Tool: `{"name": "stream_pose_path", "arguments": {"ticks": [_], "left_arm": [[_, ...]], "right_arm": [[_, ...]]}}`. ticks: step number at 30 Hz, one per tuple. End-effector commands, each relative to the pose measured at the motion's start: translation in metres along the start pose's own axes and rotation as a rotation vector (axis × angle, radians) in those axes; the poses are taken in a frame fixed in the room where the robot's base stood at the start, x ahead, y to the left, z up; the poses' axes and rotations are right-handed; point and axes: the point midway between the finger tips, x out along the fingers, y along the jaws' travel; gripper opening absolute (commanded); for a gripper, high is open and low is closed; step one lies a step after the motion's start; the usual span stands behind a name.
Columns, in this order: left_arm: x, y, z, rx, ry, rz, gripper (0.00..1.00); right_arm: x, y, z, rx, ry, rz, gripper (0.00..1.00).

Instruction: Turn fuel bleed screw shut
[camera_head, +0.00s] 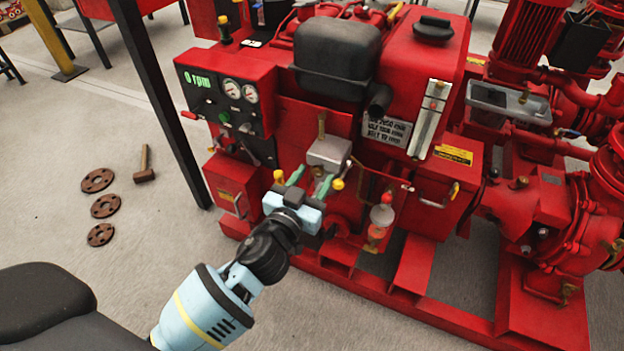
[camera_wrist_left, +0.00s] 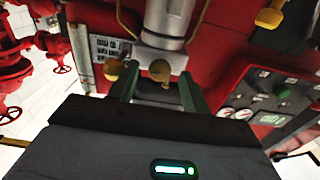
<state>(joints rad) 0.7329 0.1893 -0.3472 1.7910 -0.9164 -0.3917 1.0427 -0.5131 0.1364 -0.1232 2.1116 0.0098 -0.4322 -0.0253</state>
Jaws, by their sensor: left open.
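A round brass knob (camera_wrist_left: 159,70), which looks like the fuel bleed screw, stands on a silver filter housing in the left wrist view. In the head view a brass stem (camera_head: 322,125) rises from the silver block (camera_head: 330,152) on the red engine. My left gripper (camera_head: 310,181) is open in front of the engine, its green fingers pointing at that area. In the left wrist view the brass knob shows between the fingertips (camera_wrist_left: 158,88); contact cannot be told. My right gripper is not in view.
Yellow knobs (camera_head: 338,184) sit close by the fingers. The gauge panel (camera_head: 232,95) is to the left, a black tank (camera_head: 338,55) behind. A red-capped clear bowl (camera_head: 382,214) is to the right.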

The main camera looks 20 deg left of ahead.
Motion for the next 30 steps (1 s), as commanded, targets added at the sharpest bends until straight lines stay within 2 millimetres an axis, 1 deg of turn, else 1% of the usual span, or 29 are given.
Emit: {"name": "stream_pose_path", "arguments": {"ticks": [4, 9, 14, 15, 23, 30], "left_arm": [[0.000, 0.000, 0.000, 0.000, 0.000, 0.000, 0.47], [0.000, 0.000, 0.000, 0.000, 0.000, 0.000, 0.24], [0.000, 0.000, 0.000, 0.000, -0.001, 0.000, 0.04], [0.000, 0.000, 0.000, 0.000, -0.001, 0.000, 0.02], [-0.001, 0.000, 0.000, 0.031, -0.001, -0.001, 0.02], [-0.001, 0.000, 0.000, 0.160, -0.001, -0.001, 0.02]], "right_arm": [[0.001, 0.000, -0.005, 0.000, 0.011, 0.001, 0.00], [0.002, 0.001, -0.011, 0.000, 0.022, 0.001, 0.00], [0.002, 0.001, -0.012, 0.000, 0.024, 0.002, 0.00], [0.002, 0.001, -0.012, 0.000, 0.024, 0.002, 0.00], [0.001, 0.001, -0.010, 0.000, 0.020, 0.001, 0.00], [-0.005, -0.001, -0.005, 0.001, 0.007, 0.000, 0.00]]}}
